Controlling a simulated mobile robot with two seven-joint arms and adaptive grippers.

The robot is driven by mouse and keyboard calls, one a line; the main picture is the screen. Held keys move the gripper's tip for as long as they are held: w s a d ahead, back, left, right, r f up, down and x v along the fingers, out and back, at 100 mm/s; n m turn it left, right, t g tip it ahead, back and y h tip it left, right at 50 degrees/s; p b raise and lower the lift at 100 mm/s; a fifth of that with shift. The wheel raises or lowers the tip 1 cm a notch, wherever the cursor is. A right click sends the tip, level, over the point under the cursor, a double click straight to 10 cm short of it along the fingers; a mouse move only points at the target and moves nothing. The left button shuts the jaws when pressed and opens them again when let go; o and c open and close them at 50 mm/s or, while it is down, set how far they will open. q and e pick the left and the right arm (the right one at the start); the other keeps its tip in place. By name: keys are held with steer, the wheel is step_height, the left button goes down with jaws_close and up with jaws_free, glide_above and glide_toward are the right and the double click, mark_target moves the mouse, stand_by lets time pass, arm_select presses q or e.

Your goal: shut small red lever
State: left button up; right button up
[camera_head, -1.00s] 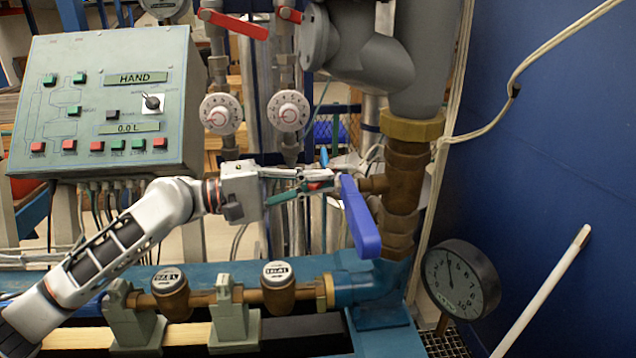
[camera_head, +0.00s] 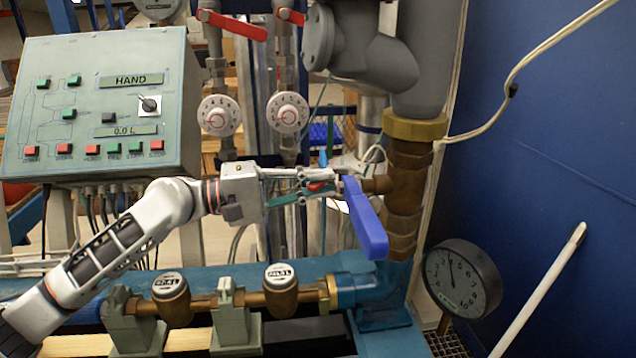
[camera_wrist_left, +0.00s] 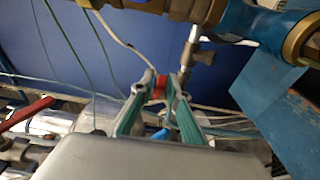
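The small red lever (camera_head: 317,187) shows as a short red piece between the fingertips of my left gripper (camera_head: 322,182), just left of the big blue lever handle. In the left wrist view, the red lever (camera_wrist_left: 160,88) lies between the two green-padded fingers (camera_wrist_left: 160,84), which converge and appear to touch it on both sides. The gripper looks shut on it. The fingers hide most of the lever and its valve body. My right gripper is not in view.
The blue lever handle (camera_head: 364,220) hangs close to my fingertips, in front of the brass pipe (camera_head: 405,180). Two white dials (camera_head: 288,112) and larger red levers (camera_head: 236,25) are above. A round gauge (camera_head: 461,281) stands at the lower right. A control panel (camera_head: 95,105) is at the left.

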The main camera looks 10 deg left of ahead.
arm_select(q)
steer(key=shift+s+a, duration=0.15)
steer(key=shift+a, duration=0.3)
steer(key=v, duration=1.1)
steer(key=shift+s, duration=0.1)
